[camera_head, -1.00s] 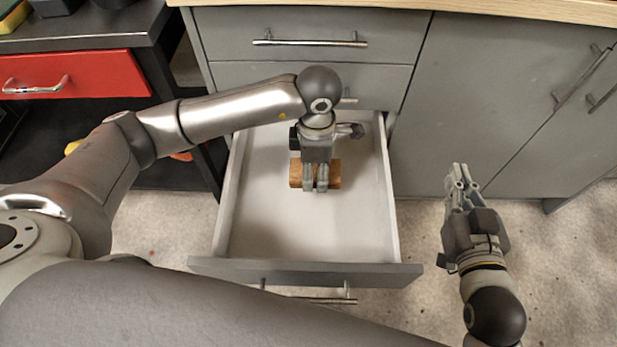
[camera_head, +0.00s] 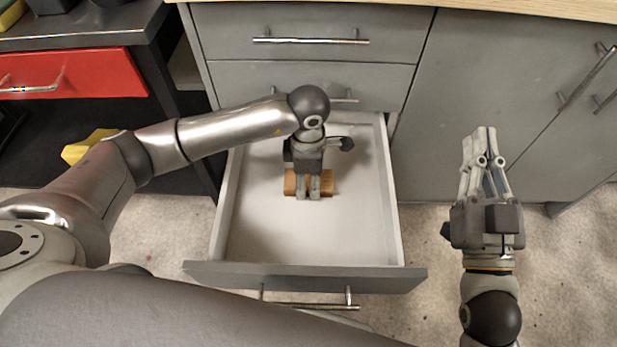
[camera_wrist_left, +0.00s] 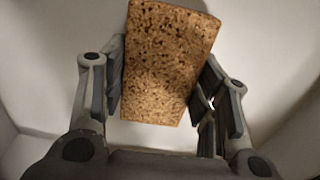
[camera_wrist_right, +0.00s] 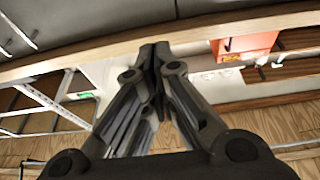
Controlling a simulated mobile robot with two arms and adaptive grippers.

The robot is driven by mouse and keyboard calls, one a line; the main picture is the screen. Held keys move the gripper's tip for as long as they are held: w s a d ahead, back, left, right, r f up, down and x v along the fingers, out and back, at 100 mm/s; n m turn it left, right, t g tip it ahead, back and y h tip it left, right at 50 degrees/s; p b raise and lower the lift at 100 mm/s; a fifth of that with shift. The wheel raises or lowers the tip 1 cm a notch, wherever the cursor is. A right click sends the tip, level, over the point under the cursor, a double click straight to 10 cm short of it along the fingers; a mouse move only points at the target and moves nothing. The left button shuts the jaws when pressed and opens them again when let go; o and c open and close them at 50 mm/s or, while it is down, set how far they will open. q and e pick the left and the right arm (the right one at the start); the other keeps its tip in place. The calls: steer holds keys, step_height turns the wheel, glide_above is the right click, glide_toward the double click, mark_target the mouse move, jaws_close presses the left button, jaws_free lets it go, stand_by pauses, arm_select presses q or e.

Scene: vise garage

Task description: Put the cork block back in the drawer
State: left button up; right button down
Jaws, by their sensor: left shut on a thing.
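The cork block (camera_head: 290,184) is a brown speckled brick inside the open drawer (camera_head: 310,240), towards the drawer's back half. My left gripper (camera_head: 308,194) reaches down into the drawer and is shut on the block, hiding its middle. In the left wrist view the cork block (camera_wrist_left: 168,62) sits between the two fingers (camera_wrist_left: 162,80), slightly tilted, with pale drawer surface behind it. I cannot tell whether the block touches the drawer floor. My right gripper (camera_head: 480,140) is shut and empty, right of the drawer; its fingertips (camera_wrist_right: 155,50) meet in the right wrist view.
The drawer is pulled out from a grey cabinet (camera_head: 310,85) with two shut drawers above it. Grey cabinet doors (camera_head: 500,60) stand to the right. A red drawer (camera_head: 70,75) and a yellow thing (camera_head: 85,147) are at the left. The drawer's front half is empty.

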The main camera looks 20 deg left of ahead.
arm_select(q)
steer(key=shift+f, duration=0.1)
steer(key=o, duration=1)
arm_select(e)
steer(key=shift+s+r+y, duration=0.15)
steer(key=shift+r+y, duration=0.15)
steer(key=shift+r, duration=0.2)
